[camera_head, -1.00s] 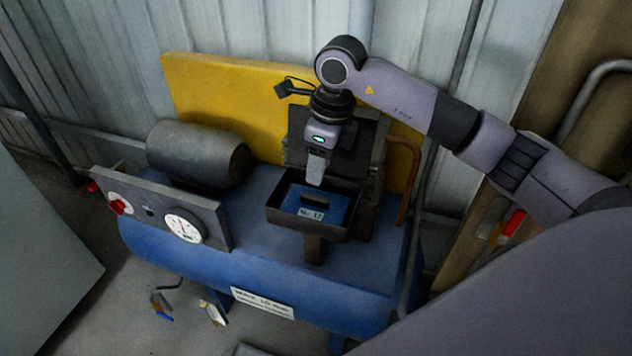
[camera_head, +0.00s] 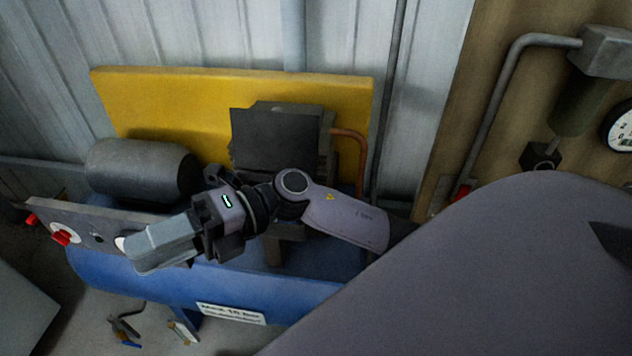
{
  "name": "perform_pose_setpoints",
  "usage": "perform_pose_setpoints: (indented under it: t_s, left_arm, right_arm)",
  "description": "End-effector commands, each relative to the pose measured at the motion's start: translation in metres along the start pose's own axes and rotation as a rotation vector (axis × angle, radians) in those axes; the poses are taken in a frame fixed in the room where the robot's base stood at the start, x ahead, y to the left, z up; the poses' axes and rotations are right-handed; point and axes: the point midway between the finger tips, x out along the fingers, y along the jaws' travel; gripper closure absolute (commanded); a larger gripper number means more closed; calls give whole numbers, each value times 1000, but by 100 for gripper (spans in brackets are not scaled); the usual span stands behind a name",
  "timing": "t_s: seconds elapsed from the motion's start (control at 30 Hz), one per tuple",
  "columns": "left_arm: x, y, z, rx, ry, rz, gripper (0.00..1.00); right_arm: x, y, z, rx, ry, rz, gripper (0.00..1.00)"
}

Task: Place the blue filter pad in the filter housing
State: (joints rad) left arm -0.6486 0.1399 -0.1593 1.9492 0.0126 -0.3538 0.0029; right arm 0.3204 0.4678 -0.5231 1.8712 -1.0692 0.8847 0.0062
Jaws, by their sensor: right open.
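The filter housing stands on the blue compressor tank. Its dark raised lid (camera_head: 280,138) shows, but my right wrist and arm cover the tray part. The blue filter pad is hidden behind my arm in the current view. My right gripper (camera_head: 145,250) is in front and to the left of the housing, over the gauge panel and the tank's front. Its light grey fingers point left and it is open, with nothing seen in it. My left gripper is not in view.
A dark grey cylinder (camera_head: 142,170) lies on the tank's left, before a yellow guard panel (camera_head: 200,92). The grey gauge panel (camera_head: 75,222) with red knobs is at the front left. A copper pipe (camera_head: 362,158) stands right of the housing. The blue tank (camera_head: 150,285) carries a white label.

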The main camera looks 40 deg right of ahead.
Motion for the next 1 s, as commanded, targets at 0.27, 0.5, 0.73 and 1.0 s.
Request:
perform_pose_setpoints:
  t_s: [0.27,0.5,0.73,1.0]
  left_arm:
    - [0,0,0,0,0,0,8]
    - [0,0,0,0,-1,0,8]
    - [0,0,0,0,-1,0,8]
    - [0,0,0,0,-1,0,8]
  right_arm:
    - [-57,-38,30,600,-640,317,59]
    - [-144,-145,-12,1166,-1192,383,59]
    - [-200,-225,-114,1626,-1590,337,59]
    - [-213,-246,-161,1798,-1719,304,59]
